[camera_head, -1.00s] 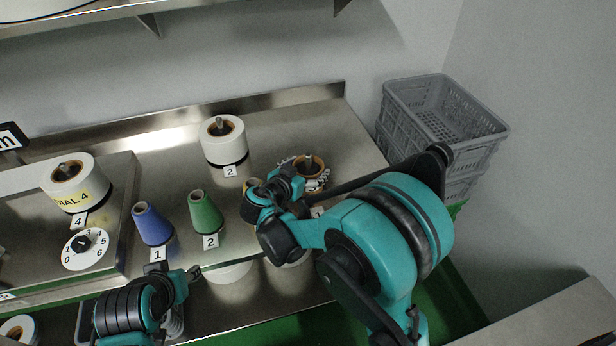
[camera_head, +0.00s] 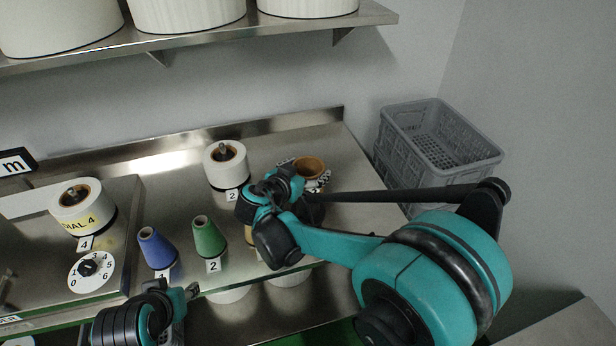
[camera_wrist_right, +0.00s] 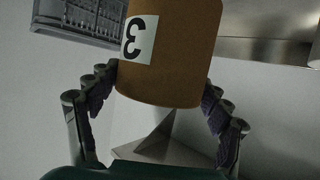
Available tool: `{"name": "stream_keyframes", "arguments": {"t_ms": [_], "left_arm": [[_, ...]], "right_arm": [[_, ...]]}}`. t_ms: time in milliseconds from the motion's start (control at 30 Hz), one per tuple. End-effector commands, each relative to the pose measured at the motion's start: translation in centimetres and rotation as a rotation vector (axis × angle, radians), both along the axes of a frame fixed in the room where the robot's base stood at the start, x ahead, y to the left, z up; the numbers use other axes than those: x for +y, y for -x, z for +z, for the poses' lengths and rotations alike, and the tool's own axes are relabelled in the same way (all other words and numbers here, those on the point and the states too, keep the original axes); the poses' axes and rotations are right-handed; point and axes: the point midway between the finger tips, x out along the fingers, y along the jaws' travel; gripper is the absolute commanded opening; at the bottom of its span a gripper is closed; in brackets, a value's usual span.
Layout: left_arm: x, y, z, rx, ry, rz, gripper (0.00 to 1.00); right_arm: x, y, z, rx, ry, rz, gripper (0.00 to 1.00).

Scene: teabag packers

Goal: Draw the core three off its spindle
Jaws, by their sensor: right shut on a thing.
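The brown core three (camera_wrist_right: 170,60), with a white label 3, sits between the two fingers of my right gripper (camera_wrist_right: 158,100) in the right wrist view. That gripper is shut on it. In the head view the core's brown open top (camera_head: 309,166) shows behind my right gripper (camera_head: 312,180), toward the right end of the steel bench. No spindle tip shows in the core's opening; the spindle and the core's lower part are hidden by my arm. My left gripper (camera_head: 190,292) is low at the left, near the bench's front edge, apart from the core; its jaws are too small to judge.
A white roll (camera_head: 226,165) labelled 2 stands left of the core. A blue cone (camera_head: 156,248) and a green cone (camera_head: 208,237) stand in front. The DIAL 4 roll (camera_head: 82,206) is at left. A grey crate (camera_head: 438,150) stands right of the bench.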

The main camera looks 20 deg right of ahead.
Motion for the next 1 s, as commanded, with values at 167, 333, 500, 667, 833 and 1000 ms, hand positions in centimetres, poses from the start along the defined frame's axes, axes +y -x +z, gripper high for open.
{"name": "stream_keyframes", "arguments": {"t_ms": [167,333,500,667,833,1000], "left_arm": [[0.0,0.0,0.3,0.000,0.000,0.000,0.40],[0.0,0.0,1.0,0.000,0.000,0.000,0.40],[0.0,0.0,1.7,0.000,0.000,0.000,0.40],[0.0,0.0,2.4,0.000,0.000,0.000,0.40],[0.0,0.0,3.1,0.000,0.000,0.000,0.40],[0.0,0.0,3.2,0.000,0.000,0.000,0.40]], "right_arm": [[0.0,0.0,0.7,0.000,0.000,0.000,0.47],[0.0,0.0,1.5,0.000,0.000,0.000,0.47],[0.0,0.0,2.5,0.000,0.000,0.000,0.47],[0.0,0.0,3.3,0.000,0.000,0.000,0.47],[0.0,0.0,4.1,0.000,0.000,0.000,0.47],[0.0,0.0,4.4,0.000,0.000,0.000,0.47]]}}
